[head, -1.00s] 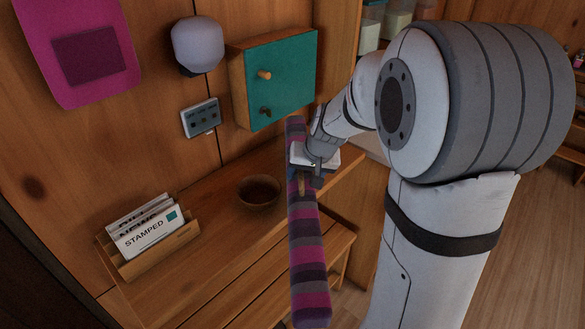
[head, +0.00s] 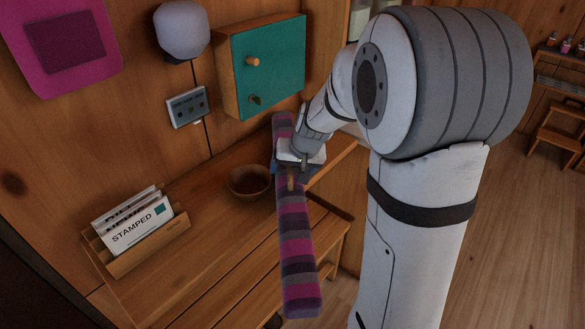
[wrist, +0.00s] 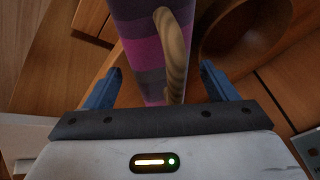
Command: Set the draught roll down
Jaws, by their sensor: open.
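The draught roll (head: 295,235) is a long cushion striped in purple, magenta and grey, with a curved wooden handle (wrist: 172,50). It runs from below the teal cabinet towards the front, across the wooden bench top. I cannot tell whether it rests fully on the wood. My gripper (head: 290,172) is over its far half. In the wrist view, the blue fingers of my gripper (wrist: 158,75) stand apart on either side of the roll and its handle, with gaps showing. My gripper hides part of the roll.
A wooden bowl (head: 249,181) stands just left of the roll. A letter rack (head: 150,245) with cards marked "STAMPED" sits further left. The teal cabinet (head: 265,65) and a grey switch box (head: 188,107) are on the wall. Open floor (head: 490,240) lies to the right.

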